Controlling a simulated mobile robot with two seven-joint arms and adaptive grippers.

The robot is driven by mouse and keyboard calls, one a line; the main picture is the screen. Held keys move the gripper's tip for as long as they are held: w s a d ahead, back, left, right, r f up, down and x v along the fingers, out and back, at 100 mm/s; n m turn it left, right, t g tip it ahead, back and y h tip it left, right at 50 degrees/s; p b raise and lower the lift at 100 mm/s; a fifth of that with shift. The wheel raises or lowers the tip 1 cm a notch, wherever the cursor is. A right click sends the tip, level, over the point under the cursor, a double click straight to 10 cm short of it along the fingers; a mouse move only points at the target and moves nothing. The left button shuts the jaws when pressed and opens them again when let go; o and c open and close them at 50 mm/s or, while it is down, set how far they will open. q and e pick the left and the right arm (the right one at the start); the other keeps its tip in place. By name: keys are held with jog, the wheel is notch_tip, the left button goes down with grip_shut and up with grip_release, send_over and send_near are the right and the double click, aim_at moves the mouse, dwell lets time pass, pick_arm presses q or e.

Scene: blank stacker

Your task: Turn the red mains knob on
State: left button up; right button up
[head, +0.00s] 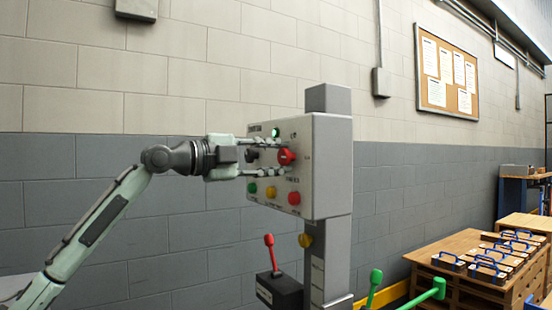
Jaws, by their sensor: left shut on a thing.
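The red mains knob (286,157) is on the front face of a grey control box (328,170) mounted on a post. My left gripper (283,158) reaches in from the left, level with the knob, with one finger above it and one below. It is shut on the red knob. A green lamp (275,132) glows near the top of the panel. A dark knob (251,155) sits left of the red one, partly behind the gripper. The exact angle of the red knob is hard to read. My right gripper is not in view.
Green, yellow and red buttons (293,198) line the lower panel. Below stand a black box with a red lever (270,250) and green-knobbed levers (375,278). Wooden pallets (460,265) with blue-handled pieces stand at right. A block wall (120,100) is behind.

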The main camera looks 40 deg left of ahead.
pick_arm(q)
jog(key=o, duration=1.2)
jog(key=shift+c, duration=0.2)
